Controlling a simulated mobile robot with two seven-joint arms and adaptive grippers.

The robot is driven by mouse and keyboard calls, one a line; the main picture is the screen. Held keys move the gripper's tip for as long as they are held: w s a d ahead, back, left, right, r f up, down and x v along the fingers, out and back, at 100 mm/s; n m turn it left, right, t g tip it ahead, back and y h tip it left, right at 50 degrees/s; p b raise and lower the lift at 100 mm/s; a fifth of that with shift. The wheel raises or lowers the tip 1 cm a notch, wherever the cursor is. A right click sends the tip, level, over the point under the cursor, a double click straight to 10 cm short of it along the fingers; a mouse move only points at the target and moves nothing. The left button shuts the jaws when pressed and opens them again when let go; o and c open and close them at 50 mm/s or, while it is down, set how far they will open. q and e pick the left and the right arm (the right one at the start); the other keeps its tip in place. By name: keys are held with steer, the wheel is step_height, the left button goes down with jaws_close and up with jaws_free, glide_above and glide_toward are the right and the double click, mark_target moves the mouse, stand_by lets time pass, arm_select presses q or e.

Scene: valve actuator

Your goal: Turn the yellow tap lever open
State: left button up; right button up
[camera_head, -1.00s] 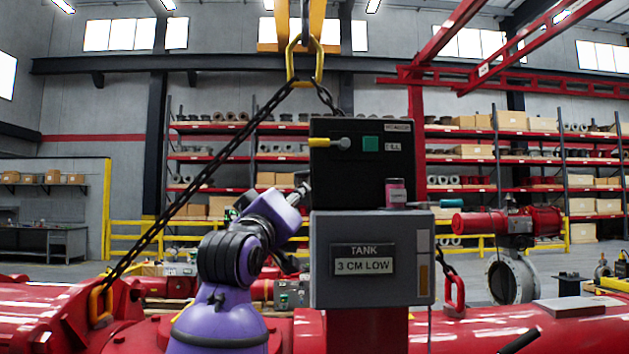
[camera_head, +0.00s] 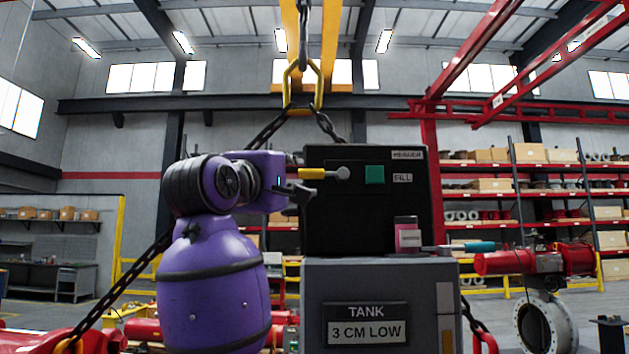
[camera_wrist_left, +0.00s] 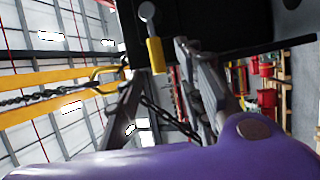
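The yellow tap lever (camera_head: 312,173) lies level on the front of the black box, pointing left from its grey round pivot (camera_head: 343,173). A green square and a FILL label are to its right. In the left wrist view the yellow lever (camera_wrist_left: 155,55) shows beside the gripper, with a visible gap. My left gripper (camera_head: 304,191) is just below the lever's left end in the head view; it also shows in the left wrist view (camera_wrist_left: 200,82). Its fingers overlap there, so their opening is unclear. My right gripper is out of view.
The black box stands on a grey cabinet (camera_head: 315,290) labelled TANK 3 CM LOW. A pink-labelled jar (camera_head: 407,236) and a teal-handled tool (camera_head: 474,247) are on the cabinet top.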

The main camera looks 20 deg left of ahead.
mark_target(307, 174)
arm_select(q)
steer(key=x, duration=0.2)
steer(key=shift+w+r, duration=0.3)
steer(key=shift+r, duration=0.05)
steer(key=x, duration=0.3)
steer(key=shift+w+d+f, duration=0.1)
steer(key=shift+w, duration=0.3)
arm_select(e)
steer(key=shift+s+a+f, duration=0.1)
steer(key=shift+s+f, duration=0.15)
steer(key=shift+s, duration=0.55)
arm_select(q)
jaws_close()
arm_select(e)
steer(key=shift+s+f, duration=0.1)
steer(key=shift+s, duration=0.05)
